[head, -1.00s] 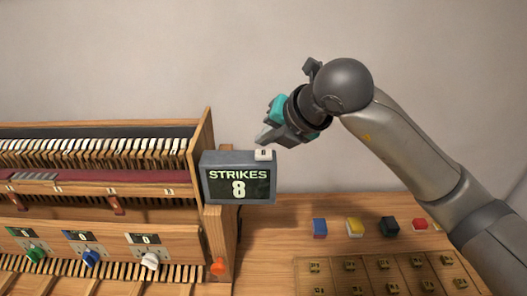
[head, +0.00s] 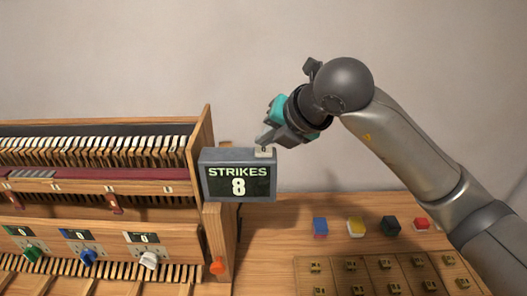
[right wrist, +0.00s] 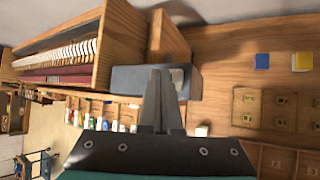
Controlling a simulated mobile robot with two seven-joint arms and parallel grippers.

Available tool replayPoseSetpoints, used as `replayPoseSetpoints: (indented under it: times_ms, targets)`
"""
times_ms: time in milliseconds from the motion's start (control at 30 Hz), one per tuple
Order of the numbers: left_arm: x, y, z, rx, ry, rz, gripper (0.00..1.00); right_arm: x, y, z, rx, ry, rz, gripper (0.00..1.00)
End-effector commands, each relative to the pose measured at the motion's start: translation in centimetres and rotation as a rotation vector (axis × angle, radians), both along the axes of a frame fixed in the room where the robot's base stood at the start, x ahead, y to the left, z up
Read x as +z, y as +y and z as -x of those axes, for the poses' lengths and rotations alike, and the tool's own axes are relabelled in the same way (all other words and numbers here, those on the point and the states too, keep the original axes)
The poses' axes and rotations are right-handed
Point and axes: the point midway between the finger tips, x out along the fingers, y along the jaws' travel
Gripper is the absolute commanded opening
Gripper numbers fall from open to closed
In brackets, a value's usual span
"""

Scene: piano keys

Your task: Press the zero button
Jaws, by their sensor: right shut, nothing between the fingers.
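In the right wrist view the shut fingers (right wrist: 159,74) point over the grey counter (right wrist: 128,79), with the pale button (right wrist: 177,77) just right of the tips. My left gripper is not in view.
The open piano action (head: 95,148) fills the left, with green, blue and white knobs (head: 149,260) below.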

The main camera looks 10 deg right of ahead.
Motion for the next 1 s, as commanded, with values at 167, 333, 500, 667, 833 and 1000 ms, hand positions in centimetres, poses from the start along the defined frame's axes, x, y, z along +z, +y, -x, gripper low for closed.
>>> replayPoseSetpoints:
  times_ms: [167,333,500,667,833,1000]
  targets:
    - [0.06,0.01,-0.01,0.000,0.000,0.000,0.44,0.10,0.01,-0.01,0.000,-0.001,-0.001,0.00]
    - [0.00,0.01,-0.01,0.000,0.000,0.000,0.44,0.04,0.01,-0.01,0.000,-0.001,-0.001,0.00]
    - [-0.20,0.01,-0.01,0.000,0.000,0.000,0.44,-0.15,0.00,-0.01,0.000,-0.001,-0.001,0.00]
    - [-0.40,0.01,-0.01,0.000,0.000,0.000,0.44,-0.31,0.00,-0.01,0.000,-0.001,-0.001,0.00]
    - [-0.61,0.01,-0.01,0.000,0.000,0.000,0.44,-0.49,0.01,-0.01,0.000,0.000,0.000,0.00]
    - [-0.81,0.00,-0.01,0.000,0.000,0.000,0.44,-0.68,0.02,0.00,0.000,0.000,0.000,0.00]
